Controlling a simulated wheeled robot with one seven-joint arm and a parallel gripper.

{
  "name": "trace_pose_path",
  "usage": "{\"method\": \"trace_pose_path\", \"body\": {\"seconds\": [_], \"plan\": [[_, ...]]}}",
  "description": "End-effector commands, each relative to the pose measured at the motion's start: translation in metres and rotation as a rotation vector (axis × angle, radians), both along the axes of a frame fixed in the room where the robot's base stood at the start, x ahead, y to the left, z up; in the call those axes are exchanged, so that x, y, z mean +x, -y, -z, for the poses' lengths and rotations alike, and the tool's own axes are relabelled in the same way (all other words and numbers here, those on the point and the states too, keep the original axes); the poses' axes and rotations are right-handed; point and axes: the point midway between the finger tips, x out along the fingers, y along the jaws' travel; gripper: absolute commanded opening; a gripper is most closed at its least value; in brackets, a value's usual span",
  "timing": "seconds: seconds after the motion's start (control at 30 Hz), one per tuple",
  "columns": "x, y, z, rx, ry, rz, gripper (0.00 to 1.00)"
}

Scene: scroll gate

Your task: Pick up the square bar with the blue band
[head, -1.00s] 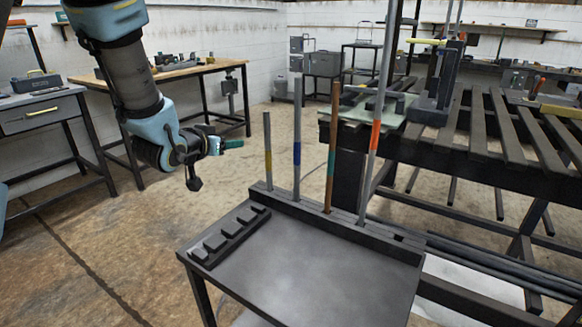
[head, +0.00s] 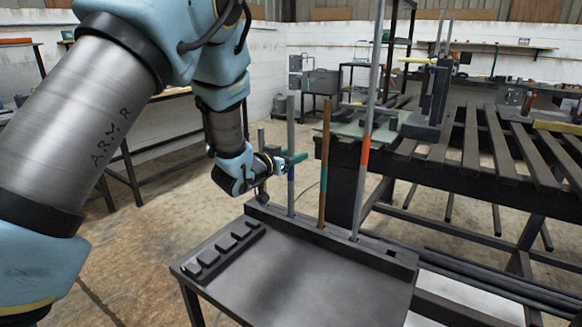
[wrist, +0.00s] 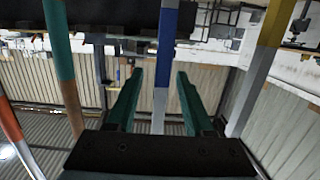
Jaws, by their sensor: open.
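The square bar with the blue band (head: 290,115) stands upright in the slotted rack along the back of the small dark table. Its blue band (wrist: 169,22) shows in the wrist view, with the grey bar running down the picture between my fingers. My gripper (head: 296,159) is at this bar, just above the band in the head view. In the wrist view my gripper (wrist: 157,78) is open, its green fingers apart on either side of the bar, with visible gaps. I cannot tell whether the bar is fully inside the jaws.
A brown bar with a teal band (head: 324,150) and a tall grey bar with an orange band (head: 365,150) stand to the right. A yellow-banded bar (wrist: 255,70) is on the other side, partly hidden in the head view. A slatted bench (head: 450,145) lies behind right.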

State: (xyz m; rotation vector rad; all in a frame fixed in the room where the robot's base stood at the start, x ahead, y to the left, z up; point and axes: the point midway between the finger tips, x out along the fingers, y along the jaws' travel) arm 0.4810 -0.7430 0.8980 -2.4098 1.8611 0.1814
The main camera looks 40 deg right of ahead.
Motion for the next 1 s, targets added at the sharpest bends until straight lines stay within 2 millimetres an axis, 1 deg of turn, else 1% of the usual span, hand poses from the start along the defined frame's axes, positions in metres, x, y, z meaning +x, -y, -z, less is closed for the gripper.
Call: {"method": "trace_pose_path", "body": {"seconds": [0.03, 0.1, 0.2, 0.43, 0.9, 1.0], "plan": [[0.002, 0.007, 0.000, 0.001, 0.002, 0.001, 0.53], [0.004, 0.015, 0.001, 0.000, 0.002, 0.000, 0.53], [0.006, 0.021, 0.003, 0.000, 0.000, 0.000, 0.53], [0.006, 0.022, 0.003, 0.000, 0.000, -0.001, 0.53], [0.006, 0.021, 0.003, 0.000, 0.000, -0.001, 0.00], [0.006, 0.021, 0.003, 0.000, 0.000, -0.001, 0.00]]}}
